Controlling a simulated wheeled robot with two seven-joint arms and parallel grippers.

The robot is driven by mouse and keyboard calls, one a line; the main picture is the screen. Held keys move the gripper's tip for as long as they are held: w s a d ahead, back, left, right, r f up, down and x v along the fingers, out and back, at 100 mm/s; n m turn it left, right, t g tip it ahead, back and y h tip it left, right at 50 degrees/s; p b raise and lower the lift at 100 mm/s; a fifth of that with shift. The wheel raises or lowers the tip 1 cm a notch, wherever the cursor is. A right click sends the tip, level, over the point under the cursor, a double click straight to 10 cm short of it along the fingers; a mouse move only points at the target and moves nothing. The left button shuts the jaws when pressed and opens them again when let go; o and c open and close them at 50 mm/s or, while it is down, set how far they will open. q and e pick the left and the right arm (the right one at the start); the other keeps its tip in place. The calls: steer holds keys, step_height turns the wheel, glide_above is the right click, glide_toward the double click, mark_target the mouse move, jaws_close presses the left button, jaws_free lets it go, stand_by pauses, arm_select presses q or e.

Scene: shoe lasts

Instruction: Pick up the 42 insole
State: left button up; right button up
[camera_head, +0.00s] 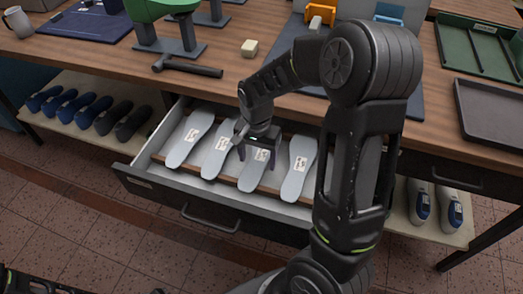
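Several pale grey insoles lie side by side in an open drawer (190,200), each with a small white label whose number is too small to read. From left to right they are the first insole (181,152), the second insole (212,166), the third insole (252,180) and the fourth insole (293,186). I cannot tell which is the 42. My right gripper (257,156) points down over the upper half of the third insole, fingers apart on either side of it. Contact cannot be made out. My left gripper is not in view.
Dark trays (490,112) lie at right.

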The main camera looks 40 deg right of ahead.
mark_target(256, 162)
steer(key=c, duration=1.3)
steer(key=shift+r, duration=0.2)
steer(key=shift+r, duration=0.5)
steer(key=r, duration=0.2)
steer(key=shift+w+a+r, duration=0.15)
steer(key=shift+w+r, duration=0.1)
steer(key=shift+r, duration=0.1)
steer(key=w+a, duration=0.3)
steer(key=w, duration=0.1)
steer(key=w+a, duration=0.3)
steer(key=w, duration=0.2)
steer(key=w+a+b, duration=0.1)
steer(key=w+a, duration=0.3)
steer(key=w, duration=0.1)
steer(key=shift+w, duration=0.15)
